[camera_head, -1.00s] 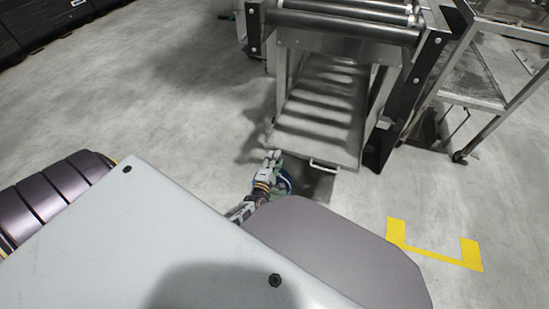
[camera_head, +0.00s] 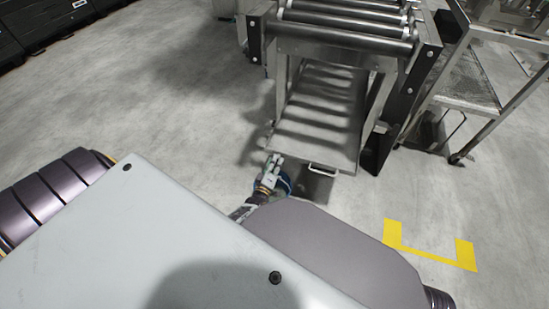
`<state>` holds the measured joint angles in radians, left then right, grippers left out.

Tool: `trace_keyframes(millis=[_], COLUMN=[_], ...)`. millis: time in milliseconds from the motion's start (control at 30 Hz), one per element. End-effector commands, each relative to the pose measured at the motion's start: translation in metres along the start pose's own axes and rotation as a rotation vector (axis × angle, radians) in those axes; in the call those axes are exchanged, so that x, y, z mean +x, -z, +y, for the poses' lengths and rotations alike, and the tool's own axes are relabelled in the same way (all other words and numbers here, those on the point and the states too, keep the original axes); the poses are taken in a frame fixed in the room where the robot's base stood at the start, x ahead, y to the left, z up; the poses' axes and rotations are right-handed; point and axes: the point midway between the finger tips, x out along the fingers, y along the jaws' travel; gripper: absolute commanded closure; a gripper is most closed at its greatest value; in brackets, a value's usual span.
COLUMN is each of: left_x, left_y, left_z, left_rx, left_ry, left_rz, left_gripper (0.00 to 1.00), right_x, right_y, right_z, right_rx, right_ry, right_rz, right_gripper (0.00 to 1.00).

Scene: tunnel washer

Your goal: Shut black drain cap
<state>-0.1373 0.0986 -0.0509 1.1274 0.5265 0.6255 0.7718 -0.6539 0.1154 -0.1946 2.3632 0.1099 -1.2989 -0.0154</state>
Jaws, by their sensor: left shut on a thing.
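My left gripper (camera_head: 273,163) is low near the floor, just in front of the near left corner of the metal tray under the roller frame. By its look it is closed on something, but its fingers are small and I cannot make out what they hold. A blue round rim (camera_head: 287,184) shows right beside the gripper, mostly hidden by my own body. I cannot make out the black drain cap. My right gripper is not in view.
A roller conveyor (camera_head: 345,38) stands ahead, with a metal tray (camera_head: 318,118) and its front handle (camera_head: 323,169) below. A wheeled metal rack (camera_head: 468,82) is at right. Yellow floor marking (camera_head: 432,255) lies at lower right. The floor at left is clear.

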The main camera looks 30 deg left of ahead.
Motion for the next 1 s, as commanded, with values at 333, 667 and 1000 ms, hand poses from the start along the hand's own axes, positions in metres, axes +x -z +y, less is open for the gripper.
trace_keyframes(millis=[333, 667, 1000], left_x=[-0.0007, -0.0004, -0.0011], left_y=[-0.0011, -0.0006, -0.0002], left_z=[-0.0009, -0.0005, -0.0003], left_rx=[0.012, 0.011, 0.01], left_ry=[0.002, 0.001, 0.0], left_rz=[-0.002, -0.001, 0.0], left_gripper=[0.88, 0.42, 0.42], right_x=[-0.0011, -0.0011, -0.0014], right_y=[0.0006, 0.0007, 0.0], right_z=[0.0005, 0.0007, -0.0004], right_rx=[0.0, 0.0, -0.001], right_ry=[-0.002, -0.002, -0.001], right_rz=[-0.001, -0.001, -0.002], right_gripper=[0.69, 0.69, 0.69])
